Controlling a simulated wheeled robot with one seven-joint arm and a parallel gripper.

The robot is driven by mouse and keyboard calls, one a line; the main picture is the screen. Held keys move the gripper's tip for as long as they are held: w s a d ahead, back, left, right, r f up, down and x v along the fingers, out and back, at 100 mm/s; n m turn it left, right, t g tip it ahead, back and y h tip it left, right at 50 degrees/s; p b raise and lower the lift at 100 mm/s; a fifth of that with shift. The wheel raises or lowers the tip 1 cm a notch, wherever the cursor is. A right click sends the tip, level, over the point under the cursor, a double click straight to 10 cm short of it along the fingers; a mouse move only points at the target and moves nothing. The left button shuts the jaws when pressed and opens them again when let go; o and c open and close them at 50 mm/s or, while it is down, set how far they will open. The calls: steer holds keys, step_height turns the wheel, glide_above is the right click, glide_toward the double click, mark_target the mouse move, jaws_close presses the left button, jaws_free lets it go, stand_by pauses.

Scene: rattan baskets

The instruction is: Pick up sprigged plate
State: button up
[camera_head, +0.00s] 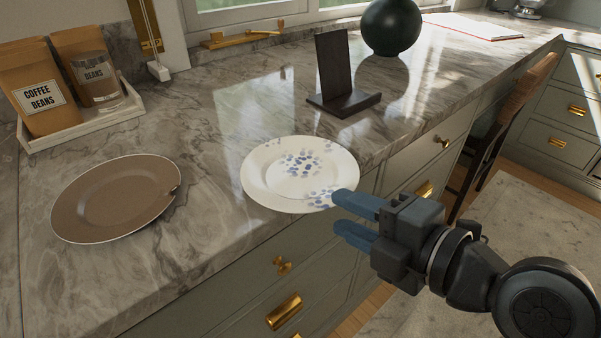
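The sprigged plate (272,176) is white with blue sprigs at its middle and on its right rim. It lies flat on the marble counter, close to the front edge. My gripper (340,214) comes in from the right, with its two blue fingers pointing left at the plate's near right rim. The fingers are apart with a gap between them. The upper finger overlaps the rim in the picture; I cannot tell whether it touches. No object shows between the fingers.
A brown plate (105,200) lies to the left on the marble counter (215,245). A dark stand (335,70) is behind the sprigged plate, with a dark vase (391,28) beyond. Coffee bags (40,88) sit in a white tray (75,127). Drawers with gold handles (283,312) are below.

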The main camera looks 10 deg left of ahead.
mark_target(323, 200)
steer(key=x, duration=0.5)
steer(key=shift+w+a+f+p, duration=0.1)
steer(key=shift+w+a+p, duration=0.15)
steer(key=shift+w+p, duration=0.1)
steer(key=shift+c, duration=0.2)
jaws_close()
